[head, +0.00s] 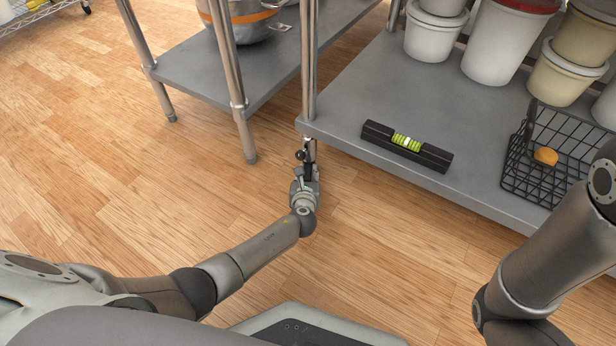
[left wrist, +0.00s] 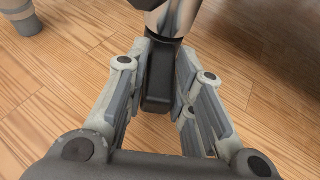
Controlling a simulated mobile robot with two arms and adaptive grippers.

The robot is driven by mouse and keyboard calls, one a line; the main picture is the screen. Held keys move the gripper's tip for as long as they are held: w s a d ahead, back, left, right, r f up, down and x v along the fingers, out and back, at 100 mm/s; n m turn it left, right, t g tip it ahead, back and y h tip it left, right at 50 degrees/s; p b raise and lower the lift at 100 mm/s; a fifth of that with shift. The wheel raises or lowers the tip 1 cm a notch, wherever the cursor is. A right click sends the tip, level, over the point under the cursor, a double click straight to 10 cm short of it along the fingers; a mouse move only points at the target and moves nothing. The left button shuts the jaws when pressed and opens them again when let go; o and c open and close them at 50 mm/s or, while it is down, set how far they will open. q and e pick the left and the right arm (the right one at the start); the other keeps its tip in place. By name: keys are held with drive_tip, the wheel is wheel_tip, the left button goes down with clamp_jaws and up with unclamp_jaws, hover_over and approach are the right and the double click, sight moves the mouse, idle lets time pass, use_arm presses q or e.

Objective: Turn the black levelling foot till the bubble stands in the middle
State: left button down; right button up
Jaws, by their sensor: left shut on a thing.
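A black spirit level (head: 378,133) lies on the grey lower shelf near its front edge. Its green vial (head: 398,139) shows a pale bubble near the middle, too small to place exactly against the lines. The black levelling foot (left wrist: 157,90) is at the lower end of a shiny metal leg (left wrist: 172,18). My left gripper (head: 307,173) is at the shelf's near left corner, low over the floor. In the left wrist view its fingers are on both sides of the foot, shut on it. In the head view the gripper hides most of the foot. My right gripper is out of view.
White and cream tubs (head: 497,42) stand at the back of the shelf (head: 352,100). A black wire basket (head: 528,178) with an orange thing is at its right. Another steel table (head: 190,72) with a pot (head: 245,20) stands left. The wooden floor (head: 130,175) is clear at left.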

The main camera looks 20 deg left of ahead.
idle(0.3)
use_arm(q)
drive_tip(key=c, duration=1.2)
unclamp_jaws()
drive_tip(key=shift+c, duration=0.2)
drive_tip(key=shift+d, duration=0.1)
